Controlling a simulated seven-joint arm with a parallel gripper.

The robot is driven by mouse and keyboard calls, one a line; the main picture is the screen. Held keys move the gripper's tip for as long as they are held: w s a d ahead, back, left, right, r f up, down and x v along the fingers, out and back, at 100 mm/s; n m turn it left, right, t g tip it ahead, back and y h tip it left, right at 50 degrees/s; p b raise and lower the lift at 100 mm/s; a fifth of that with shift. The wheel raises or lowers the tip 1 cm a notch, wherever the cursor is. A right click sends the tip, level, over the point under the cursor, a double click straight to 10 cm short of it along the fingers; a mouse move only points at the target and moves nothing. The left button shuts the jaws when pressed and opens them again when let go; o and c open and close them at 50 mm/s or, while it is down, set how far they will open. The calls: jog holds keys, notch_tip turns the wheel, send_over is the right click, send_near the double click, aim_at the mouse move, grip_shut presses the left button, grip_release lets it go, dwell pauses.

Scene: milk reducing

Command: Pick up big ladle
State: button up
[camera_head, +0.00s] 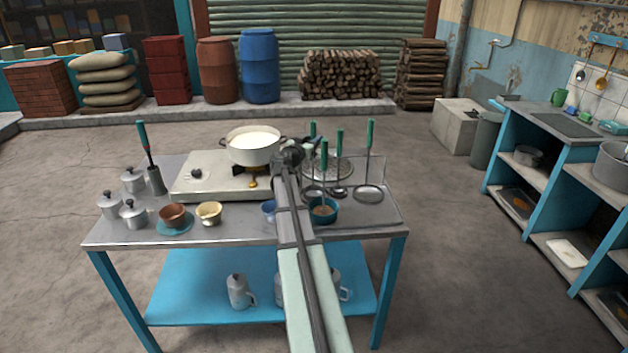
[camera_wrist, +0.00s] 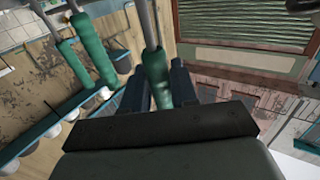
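Several utensils with green handles stand upright at the right of the steel table, including a middle one (camera_head: 340,148) and a right one (camera_head: 370,133) with a wide round head. Which is the big ladle I cannot tell, as my arm covers part of the group. My gripper (camera_head: 291,157) is at the left of these handles, right of the white pot. In the wrist view, a green handle (camera_wrist: 156,78) lies between the two dark fingers of my gripper (camera_wrist: 158,88). Whether they press on it is unclear. Two more green handles (camera_wrist: 72,60) (camera_wrist: 93,50) are left of them.
A pot of milk (camera_head: 253,146) sits on the stove (camera_head: 205,180). A teal bowl (camera_head: 323,211) stands in front of the utensils. Metal canisters (camera_head: 109,206), a brown cup (camera_head: 172,215) and a cream cup (camera_head: 209,213) are at the left. The table's front right corner is clear.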

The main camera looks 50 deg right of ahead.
grip_shut()
